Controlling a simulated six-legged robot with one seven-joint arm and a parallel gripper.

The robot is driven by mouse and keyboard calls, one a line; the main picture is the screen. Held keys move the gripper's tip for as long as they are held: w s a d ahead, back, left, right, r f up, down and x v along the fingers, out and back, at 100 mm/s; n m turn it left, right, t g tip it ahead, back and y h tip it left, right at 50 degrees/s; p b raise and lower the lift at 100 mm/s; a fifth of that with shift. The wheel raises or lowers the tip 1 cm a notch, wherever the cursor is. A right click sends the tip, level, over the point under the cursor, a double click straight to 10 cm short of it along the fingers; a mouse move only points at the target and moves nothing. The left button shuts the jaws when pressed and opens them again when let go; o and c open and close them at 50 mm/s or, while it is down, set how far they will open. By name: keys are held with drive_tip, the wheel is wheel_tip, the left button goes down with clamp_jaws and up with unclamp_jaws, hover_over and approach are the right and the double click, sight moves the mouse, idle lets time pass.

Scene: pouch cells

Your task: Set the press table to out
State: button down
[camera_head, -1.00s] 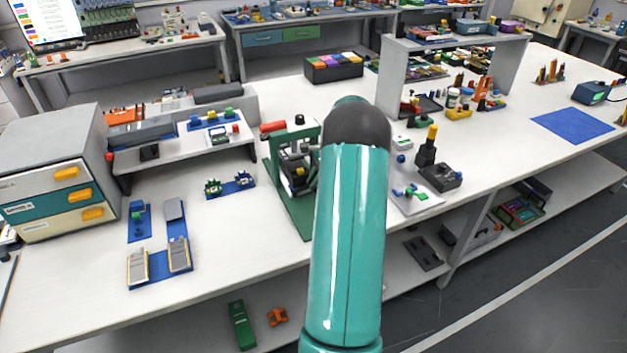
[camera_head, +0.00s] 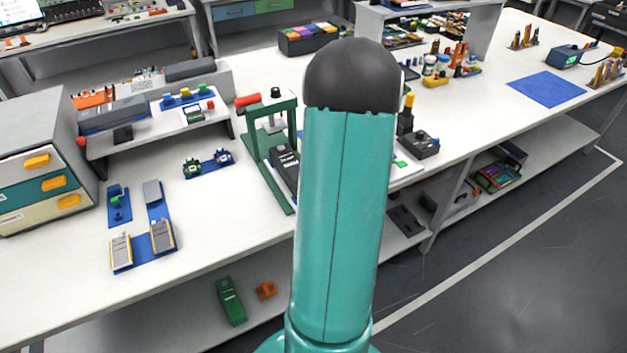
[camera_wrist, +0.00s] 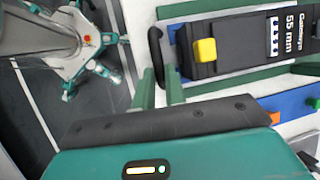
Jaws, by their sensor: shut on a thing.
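The press (camera_head: 268,118) is a green frame with a red lever and black knob, standing on the bench on a long green base. Its press table (camera_head: 284,165), a dark slab, lies on that base and reaches out in front of the frame. In the wrist view the table (camera_wrist: 235,50) carries a yellow block and a "55 mm" label, with green rails alongside. My gripper (camera_wrist: 159,78) is shut on the black handle (camera_wrist: 155,45) at the table's end. My arm hides the gripper and handle in the head view.
A blue cell fixture (camera_head: 155,232) and small green and blue clamps (camera_head: 207,163) sit left of the press. A black device with a yellow top (camera_head: 410,125) stands to the right. The bench front between is clear, with open floor before it.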

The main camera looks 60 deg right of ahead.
drive_tip(key=shift+s+a, duration=0.3)
drive_tip(key=shift+s, duration=0.25)
drive_tip(key=c, duration=1.5)
unclamp_jaws()
drive_tip(key=shift+s+a+r, duration=0.1)
drive_tip(key=shift+s+a, duration=0.05)
drive_tip(key=shift+o, duration=0.2)
drive_tip(key=shift+w, duration=0.2)
drive_tip(key=shift+s+d+r, duration=0.15)
drive_tip(key=shift+d+r, duration=0.15)
drive_tip(key=shift+r, duration=0.15)
drive_tip(key=v, duration=1.2)
drive_tip(key=shift+s+r, duration=0.15)
drive_tip(key=shift+r, duration=0.15)
drive_tip(key=shift+d, duration=0.1)
